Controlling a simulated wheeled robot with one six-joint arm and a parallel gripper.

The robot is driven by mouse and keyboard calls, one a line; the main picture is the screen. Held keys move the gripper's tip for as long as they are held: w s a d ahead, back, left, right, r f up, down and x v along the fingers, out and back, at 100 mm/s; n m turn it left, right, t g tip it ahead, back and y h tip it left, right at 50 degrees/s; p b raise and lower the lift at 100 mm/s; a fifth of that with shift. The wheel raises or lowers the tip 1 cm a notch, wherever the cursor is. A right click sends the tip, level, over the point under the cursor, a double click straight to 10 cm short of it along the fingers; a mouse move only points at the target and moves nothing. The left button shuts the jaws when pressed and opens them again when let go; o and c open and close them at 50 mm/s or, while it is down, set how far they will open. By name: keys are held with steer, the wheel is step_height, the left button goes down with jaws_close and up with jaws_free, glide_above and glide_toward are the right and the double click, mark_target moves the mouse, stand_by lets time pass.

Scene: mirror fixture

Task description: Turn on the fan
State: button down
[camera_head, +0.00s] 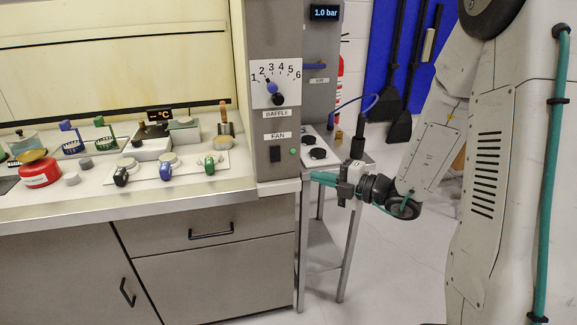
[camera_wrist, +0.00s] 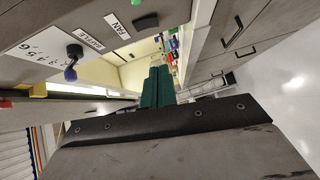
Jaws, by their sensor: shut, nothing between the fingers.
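The fan switch (camera_head: 275,153) is a small black switch on the grey panel under the "FAN" label (camera_head: 278,136). A small green round light or button (camera_head: 293,153) sits to its right. I cannot tell whether the green part is lit. In the wrist view the black switch (camera_wrist: 146,21) is at the top, beside the "FAN" label (camera_wrist: 117,30). My gripper (camera_head: 318,176), with teal fingers, points left toward the cabinet, a little below and right of the switch, and does not appear to touch it. Its shut, empty fingers (camera_wrist: 158,75) also show in the wrist view.
Above the switch is the baffle dial (camera_head: 277,98) with a blue and black knob. A fume hood worktop (camera_head: 110,205) with valves and glassware is at left. A small metal stand (camera_head: 345,215) is close behind my gripper. Open floor lies at lower right.

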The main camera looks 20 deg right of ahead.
glide_toward(273, 161)
steer(key=a, duration=0.5)
steer(key=shift+w+d+f, duration=0.1)
steer(key=shift+w+d, duration=0.1)
steer(key=shift+w, duration=0.55)
steer(key=shift+w+d+f, duration=0.1)
steer(key=shift+w+d, duration=0.05)
steer(key=shift+w, duration=0.55)
steer(key=shift+w+d, duration=0.2)
steer(key=shift+w, duration=0.55)
steer(key=shift+w, duration=0.1)
